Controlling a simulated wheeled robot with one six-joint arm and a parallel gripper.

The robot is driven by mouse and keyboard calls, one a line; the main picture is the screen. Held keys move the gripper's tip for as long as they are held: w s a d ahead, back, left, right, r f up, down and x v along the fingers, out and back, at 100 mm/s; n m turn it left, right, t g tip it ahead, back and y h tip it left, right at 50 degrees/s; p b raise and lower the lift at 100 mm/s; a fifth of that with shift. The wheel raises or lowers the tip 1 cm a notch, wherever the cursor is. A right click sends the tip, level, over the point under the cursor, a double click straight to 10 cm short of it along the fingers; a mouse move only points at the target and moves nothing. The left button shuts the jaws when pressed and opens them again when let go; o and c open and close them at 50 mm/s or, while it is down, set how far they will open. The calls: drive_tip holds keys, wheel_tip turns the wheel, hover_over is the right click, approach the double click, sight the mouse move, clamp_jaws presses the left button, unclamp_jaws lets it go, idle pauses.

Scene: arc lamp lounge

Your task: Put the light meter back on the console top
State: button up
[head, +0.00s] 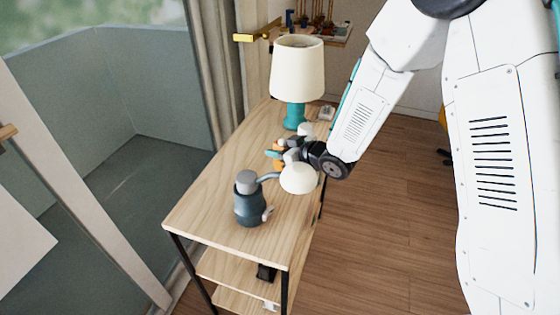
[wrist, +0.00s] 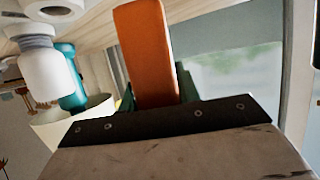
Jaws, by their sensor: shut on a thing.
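My gripper (head: 290,154) reaches in from the right over the wooden console top (head: 205,200) and is shut on a small orange thing (head: 277,148), which looks like the light meter. In the wrist view the orange bar (wrist: 147,55) stands up from behind the dark edge of my gripper, with dark green beside its lower end. Its far side and the grip itself are hidden. I cannot tell whether it touches the console top.
A teal lamp with a cream shade (head: 297,68) stands at the back of the console. A dark grey flask-like vessel (head: 249,205) stands near the front. A white dome (head: 298,179) is close below my gripper. The console's left front is clear.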

drive_tip(key=shift+f, duration=1.95)
drive_tip(key=o, duration=1.1)
drive_tip(key=shift+f, duration=0.15)
drive_tip(key=shift+o, duration=0.2)
drive_tip(key=shift+r, duration=0.2)
drive_tip(key=v, duration=1.2)
